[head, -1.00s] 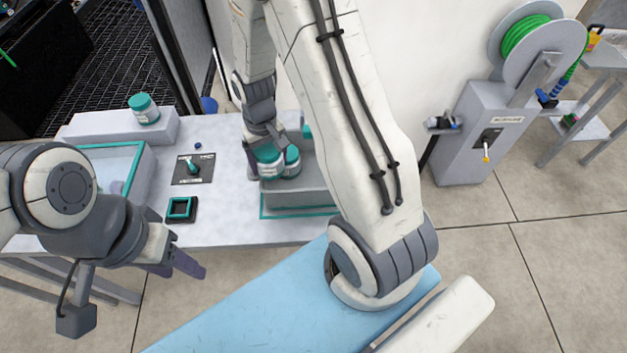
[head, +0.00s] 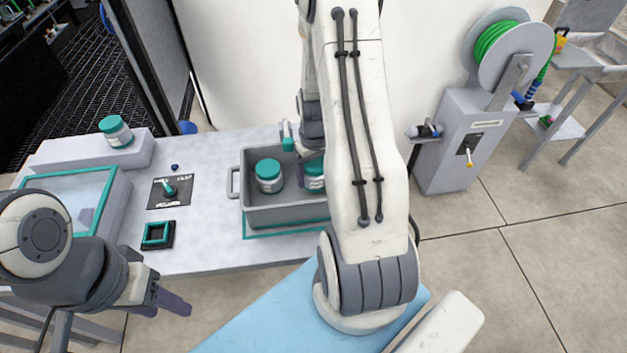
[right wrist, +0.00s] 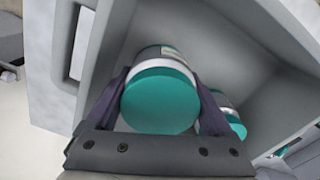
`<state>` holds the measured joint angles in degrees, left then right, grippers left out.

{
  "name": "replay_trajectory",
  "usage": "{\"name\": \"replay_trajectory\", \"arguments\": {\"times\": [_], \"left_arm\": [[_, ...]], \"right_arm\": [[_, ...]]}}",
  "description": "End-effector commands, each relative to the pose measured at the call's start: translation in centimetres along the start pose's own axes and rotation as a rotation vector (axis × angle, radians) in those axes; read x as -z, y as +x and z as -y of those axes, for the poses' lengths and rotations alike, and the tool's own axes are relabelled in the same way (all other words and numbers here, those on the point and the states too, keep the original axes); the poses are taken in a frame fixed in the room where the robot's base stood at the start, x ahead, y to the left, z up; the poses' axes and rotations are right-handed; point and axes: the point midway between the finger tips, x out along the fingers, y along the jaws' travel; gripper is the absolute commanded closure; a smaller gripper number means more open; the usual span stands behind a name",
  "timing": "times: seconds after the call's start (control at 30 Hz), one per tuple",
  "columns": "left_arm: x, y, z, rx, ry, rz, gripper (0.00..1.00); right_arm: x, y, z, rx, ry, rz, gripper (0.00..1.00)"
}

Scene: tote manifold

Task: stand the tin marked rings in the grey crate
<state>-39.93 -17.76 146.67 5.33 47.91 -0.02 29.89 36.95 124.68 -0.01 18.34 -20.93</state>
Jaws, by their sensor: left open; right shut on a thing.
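My right gripper (right wrist: 160,82) is shut on a white tin with a teal lid (right wrist: 160,105), upright or nearly so, inside the grey crate (head: 285,216). In the head view this held tin (head: 314,176) is partly hidden by my right arm. A second teal-lidded tin (head: 268,178) stands upright in the crate to its left, apart from it; it also shows in the right wrist view (right wrist: 238,128). A third such tin (head: 116,131) stands on a raised ledge at the left. I cannot read any label. My left gripper (head: 172,303) is open and empty in front of the table.
A glass-topped, teal-edged box (head: 118,210) stands at the table's left. A black panel with a teal knob (head: 169,190) and a teal-edged square block (head: 157,235) lie between it and the crate. A hose-reel stand (head: 455,140) is on the right.

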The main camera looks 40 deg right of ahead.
Motion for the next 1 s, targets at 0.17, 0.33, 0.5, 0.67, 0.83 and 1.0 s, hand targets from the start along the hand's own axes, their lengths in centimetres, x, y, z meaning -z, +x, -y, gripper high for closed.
{"name": "replay_trajectory", "arguments": {"times": [0.17, 0.33, 0.5, 0.67, 0.83, 1.0], "left_arm": [[0.0, -0.1, 0.0, 0.000, 0.000, 0.000, 0.50], [0.0, -0.1, 0.0, 0.000, 0.000, 0.000, 0.50], [0.0, 0.0, 0.0, 0.000, 0.000, 0.000, 0.50], [0.0, 0.1, 0.0, 0.000, 0.000, 0.000, 0.50], [0.0, 0.1, 0.0, 0.000, 0.000, 0.000, 0.50], [0.0, -0.1, 0.0, 0.000, 0.000, 0.000, 0.50]], "right_arm": [[-0.1, 2.6, 0.0, 0.001, 0.000, 0.004, 0.73], [0.0, 3.0, 0.0, 0.000, 0.001, -0.001, 0.73], [0.0, 3.1, 0.0, 0.000, 0.001, 0.000, 0.73], [0.0, 3.3, 0.0, 0.000, 0.001, 0.000, 0.00], [0.0, 3.3, 0.0, 0.000, 0.001, 0.000, 0.00], [0.1, 2.5, 0.0, -0.001, 0.001, -0.002, 0.00]]}}
